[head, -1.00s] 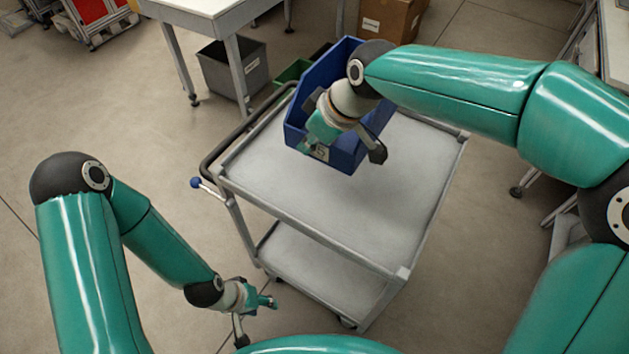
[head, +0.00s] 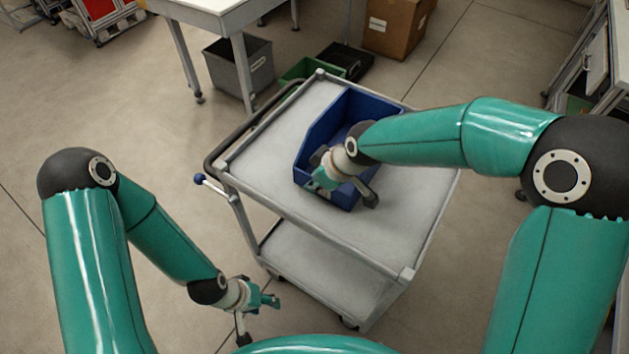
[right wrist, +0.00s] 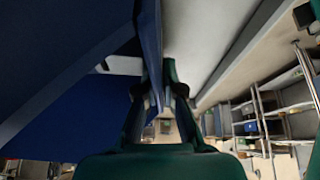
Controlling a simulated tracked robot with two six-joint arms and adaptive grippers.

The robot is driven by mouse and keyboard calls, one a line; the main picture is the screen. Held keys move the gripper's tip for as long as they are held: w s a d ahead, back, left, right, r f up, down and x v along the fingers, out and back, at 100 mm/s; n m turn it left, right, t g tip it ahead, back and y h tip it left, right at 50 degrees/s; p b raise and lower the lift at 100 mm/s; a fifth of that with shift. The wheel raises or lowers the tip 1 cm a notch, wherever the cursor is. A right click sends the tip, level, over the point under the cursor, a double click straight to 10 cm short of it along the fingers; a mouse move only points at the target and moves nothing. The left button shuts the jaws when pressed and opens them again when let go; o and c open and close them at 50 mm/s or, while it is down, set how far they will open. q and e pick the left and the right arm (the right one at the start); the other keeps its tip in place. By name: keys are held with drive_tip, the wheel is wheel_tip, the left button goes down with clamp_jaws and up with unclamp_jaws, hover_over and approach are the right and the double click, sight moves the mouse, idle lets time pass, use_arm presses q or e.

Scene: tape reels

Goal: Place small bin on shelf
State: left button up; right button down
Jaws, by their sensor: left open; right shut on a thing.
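A blue open bin (head: 309,153) is at the top tray of a grey two-level cart (head: 270,215), near its far middle. In the head view I cannot tell if it touches the tray. My right gripper (head: 345,200) is shut on the bin's near wall. In the right wrist view the blue bin (right wrist: 75,110) fills the left side, with its wall between my fingers (right wrist: 160,100). My left gripper (head: 257,318) is open and empty, low at the near left of the cart. A shelf unit (right wrist: 275,120) shows at the right of the right wrist view.
Behind stand a grey bin (head: 238,75), a green bin (head: 300,70), a cardboard box (head: 392,25) and a white table (head: 215,8). The tray's front half is clear.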

drive_tip(key=shift+r, duration=0.1)
drive_tip(key=c, duration=1.3)
unclamp_jaws()
drive_tip(key=v, duration=1.2)
